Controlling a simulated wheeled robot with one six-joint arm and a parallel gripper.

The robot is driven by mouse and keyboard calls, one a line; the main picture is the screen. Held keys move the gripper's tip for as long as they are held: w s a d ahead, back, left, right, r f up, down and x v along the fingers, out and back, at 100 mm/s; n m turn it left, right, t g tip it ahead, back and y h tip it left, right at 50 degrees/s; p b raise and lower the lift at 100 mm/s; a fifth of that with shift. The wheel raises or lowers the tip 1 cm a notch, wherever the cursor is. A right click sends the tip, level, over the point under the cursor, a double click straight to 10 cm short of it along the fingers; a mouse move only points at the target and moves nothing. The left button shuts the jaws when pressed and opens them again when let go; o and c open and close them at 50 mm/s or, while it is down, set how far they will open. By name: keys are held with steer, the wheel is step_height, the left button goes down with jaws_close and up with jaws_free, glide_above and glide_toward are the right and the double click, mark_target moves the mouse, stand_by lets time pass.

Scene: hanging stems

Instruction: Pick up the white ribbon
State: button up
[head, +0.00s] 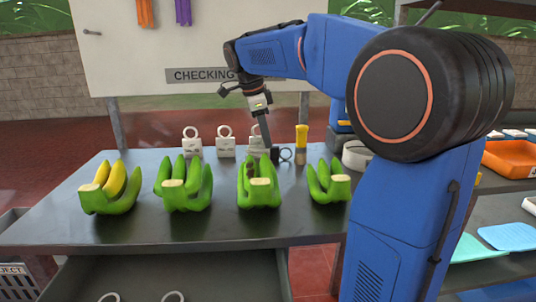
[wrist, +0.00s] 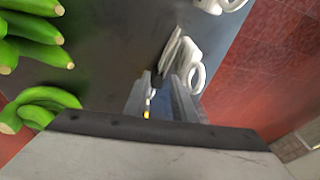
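I cannot clearly make out a white ribbon in either view. A white roll (head: 357,155) stands on the table in the head view, partly hidden by my arm; I cannot tell whether it is ribbon. My gripper (head: 272,154) points down at the table's far side, behind the bananas and near the white ringed tags (head: 226,142). In the wrist view its fingers (wrist: 161,84) look apart, with a small dark thing between them that I cannot identify. A white ringed tag (wrist: 187,62) lies just beyond the fingers.
Several green banana bunches (head: 183,186) line the table's near side; one bunch (head: 110,189) has yellow fruit. A yellow-topped brush-like tool (head: 301,143) stands right of my gripper. Orange (head: 145,13) and purple (head: 183,12) strips hang on the board. The front table strip (head: 190,232) is clear.

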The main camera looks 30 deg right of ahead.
steer(key=shift+x, duration=1.55)
jaws_close()
step_height(320, 180, up, 18)
